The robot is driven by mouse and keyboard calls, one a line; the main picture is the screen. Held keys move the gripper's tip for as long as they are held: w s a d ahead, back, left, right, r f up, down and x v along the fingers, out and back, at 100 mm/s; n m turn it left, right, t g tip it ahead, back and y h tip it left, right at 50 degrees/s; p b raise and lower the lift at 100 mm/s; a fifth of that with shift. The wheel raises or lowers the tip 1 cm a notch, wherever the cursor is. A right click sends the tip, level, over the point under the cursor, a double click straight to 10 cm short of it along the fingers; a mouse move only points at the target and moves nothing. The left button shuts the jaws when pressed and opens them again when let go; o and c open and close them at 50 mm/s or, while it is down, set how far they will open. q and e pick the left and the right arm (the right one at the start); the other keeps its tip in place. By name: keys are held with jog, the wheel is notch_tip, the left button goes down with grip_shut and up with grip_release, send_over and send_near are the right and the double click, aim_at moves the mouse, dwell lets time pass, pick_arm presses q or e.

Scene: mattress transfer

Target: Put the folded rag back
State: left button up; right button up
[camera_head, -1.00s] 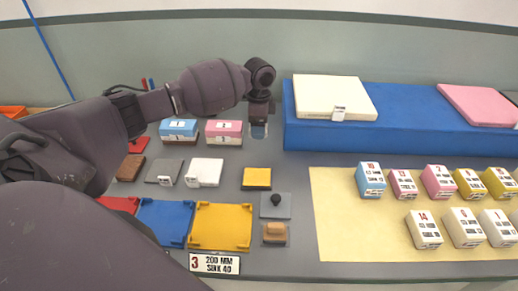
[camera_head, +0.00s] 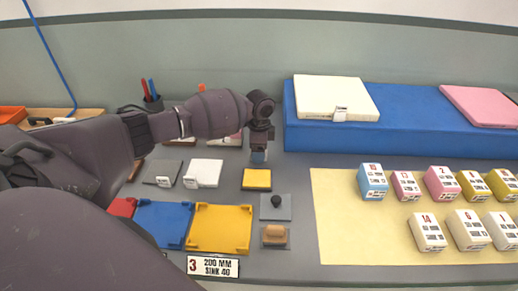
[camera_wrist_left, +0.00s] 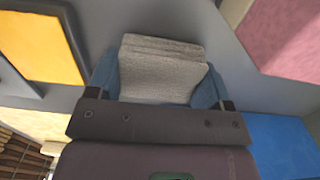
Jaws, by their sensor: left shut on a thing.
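The folded rag (camera_wrist_left: 160,70) is a grey-beige, layered cloth block. In the left wrist view it sits between the blue fingers of my left gripper, which is shut on it. In the head view my left gripper (camera_head: 259,156) points down over the grey table, just behind the yellow block (camera_head: 257,179) and left of the blue platform. The rag is not clearly visible there. I cannot tell whether the rag touches the table. My right gripper is not in view.
A blue platform (camera_head: 400,131) carries a cream mattress (camera_head: 335,97) and a pink one (camera_head: 482,105). Yellow (camera_head: 219,228) and blue (camera_head: 164,222) trays lie in front. A small grey pad with a black knob (camera_head: 276,204) and a tan block (camera_head: 275,235) are nearby. Numbered blocks stand on a yellow mat (camera_head: 345,230).

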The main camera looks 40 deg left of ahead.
pick_arm(q)
jog(key=shift+f, duration=0.15)
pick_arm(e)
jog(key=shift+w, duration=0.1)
pick_arm(q)
jog(key=o, duration=1)
jog(key=shift+c, duration=0.2)
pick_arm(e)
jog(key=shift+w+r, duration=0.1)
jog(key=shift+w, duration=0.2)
pick_arm(q)
notch_tip(320, 180, up, 12)
jog(key=p, duration=0.1)
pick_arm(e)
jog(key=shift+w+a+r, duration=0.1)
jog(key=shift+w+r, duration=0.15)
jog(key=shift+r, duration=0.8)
pick_arm(q)
jog(key=shift+w, duration=0.1)
